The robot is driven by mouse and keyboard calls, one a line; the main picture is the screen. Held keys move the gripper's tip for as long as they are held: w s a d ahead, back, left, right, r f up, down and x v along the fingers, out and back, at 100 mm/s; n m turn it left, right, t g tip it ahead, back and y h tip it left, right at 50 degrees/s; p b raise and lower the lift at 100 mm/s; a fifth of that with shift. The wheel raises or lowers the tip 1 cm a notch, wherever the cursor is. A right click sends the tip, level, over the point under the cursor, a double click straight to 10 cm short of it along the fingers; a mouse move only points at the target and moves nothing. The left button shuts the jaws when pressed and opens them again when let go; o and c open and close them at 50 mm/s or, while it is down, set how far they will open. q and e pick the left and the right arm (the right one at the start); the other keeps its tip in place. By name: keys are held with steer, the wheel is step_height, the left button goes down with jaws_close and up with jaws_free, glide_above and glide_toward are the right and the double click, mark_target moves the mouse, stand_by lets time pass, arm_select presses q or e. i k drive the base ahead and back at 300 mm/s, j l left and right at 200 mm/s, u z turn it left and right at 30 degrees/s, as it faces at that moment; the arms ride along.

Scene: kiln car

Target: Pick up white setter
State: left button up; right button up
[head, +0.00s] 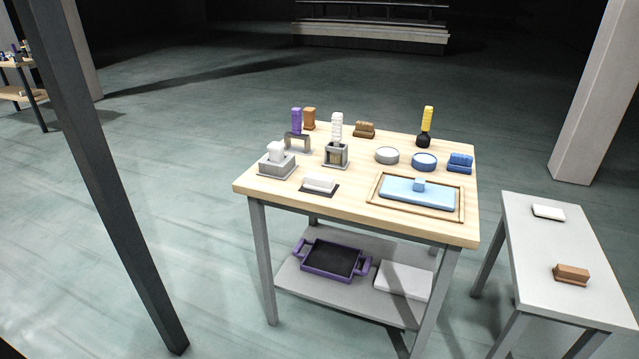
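Several white things could be the white setter, and I cannot tell which is. On the wooden table, a white block (320,182) lies on a dark mat. A white piece (275,152) sits in a grey holder (278,168). A stacked white piece (336,127) stands upright in a second grey holder (336,156). On the shelf below, a flat white slab (404,280) lies at the right. A small white block (548,212) lies on the grey side table. Neither of my grippers is in view.
The wooden table (355,205) also holds a blue slab in a wooden frame (461,204), round dishes (387,155) and coloured pieces. A purple-handled tray (331,258) is on its shelf. The grey side table (540,260) has a brown block (571,274). A dark post (100,170) crosses the left.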

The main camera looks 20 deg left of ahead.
mark_target(317, 182)
steer(key=i+j, duration=0.15)
steer(key=j, duration=0.2)
steer(key=i+j, duration=0.15)
steer(key=j, duration=0.25)
steer(key=i+j, duration=0.2)
steer(key=j, duration=0.15)
